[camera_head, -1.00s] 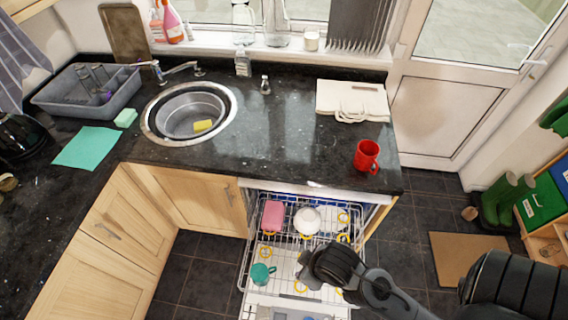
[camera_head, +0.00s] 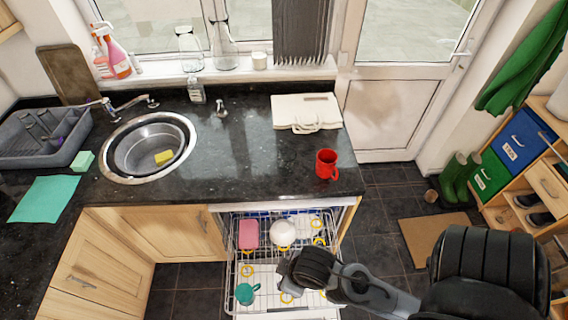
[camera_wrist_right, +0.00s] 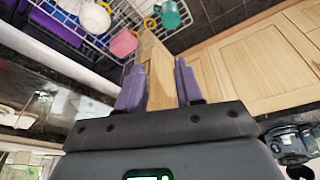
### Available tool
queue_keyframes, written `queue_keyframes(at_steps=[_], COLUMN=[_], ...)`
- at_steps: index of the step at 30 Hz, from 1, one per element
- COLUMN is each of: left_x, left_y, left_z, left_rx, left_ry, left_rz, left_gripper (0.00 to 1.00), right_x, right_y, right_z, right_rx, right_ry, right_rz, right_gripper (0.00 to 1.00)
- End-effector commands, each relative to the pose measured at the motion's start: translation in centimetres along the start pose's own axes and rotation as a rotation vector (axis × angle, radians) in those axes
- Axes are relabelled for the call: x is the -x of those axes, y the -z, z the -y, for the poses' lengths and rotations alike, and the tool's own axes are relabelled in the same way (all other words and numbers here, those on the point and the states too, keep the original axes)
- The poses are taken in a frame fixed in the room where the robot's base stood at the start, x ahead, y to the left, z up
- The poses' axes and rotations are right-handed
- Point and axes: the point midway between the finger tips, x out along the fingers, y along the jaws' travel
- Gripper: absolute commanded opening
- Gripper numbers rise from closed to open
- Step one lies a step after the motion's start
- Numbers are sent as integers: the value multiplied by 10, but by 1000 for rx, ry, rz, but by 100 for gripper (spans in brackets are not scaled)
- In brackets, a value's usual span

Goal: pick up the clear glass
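Clear glass vessels (camera_head: 45,126) stand in the grey dish drainer at the left, partly hidden by its wall and too small to tell apart. Two larger clear glass bottles (camera_head: 222,46) stand on the windowsill. I cannot tell which is the task's glass. My right arm reaches in from the lower right over the open dishwasher; its fingers do not show clearly in the head view. In the right wrist view my right gripper (camera_wrist_right: 158,86) has its two purple fingers apart with nothing between them. My left gripper is not in view.
The open dishwasher rack (camera_head: 270,262) holds a white bowl, a pink item and a teal mug (camera_head: 246,293). A red mug (camera_head: 326,164) stands near the counter's right end. The sink (camera_head: 134,152) holds a yellow sponge. The counter's middle is mostly clear.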

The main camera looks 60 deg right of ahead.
Motion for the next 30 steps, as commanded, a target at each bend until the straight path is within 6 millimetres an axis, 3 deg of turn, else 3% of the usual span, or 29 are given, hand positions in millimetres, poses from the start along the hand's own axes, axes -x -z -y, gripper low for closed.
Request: queue_keyframes(at_steps=[12,24,30], left_x=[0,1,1], left_y=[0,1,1], left_z=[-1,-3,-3], left_rx=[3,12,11], left_ry=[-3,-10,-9], left_rz=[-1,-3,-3], left_gripper=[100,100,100], right_x=[0,0,0], right_y=[0,0,1], right_z=[0,0,0], right_rx=[0,0,0], right_ry=[0,-1,-1], right_rz=[-1,-1,-2], right_gripper=[36,97,100])
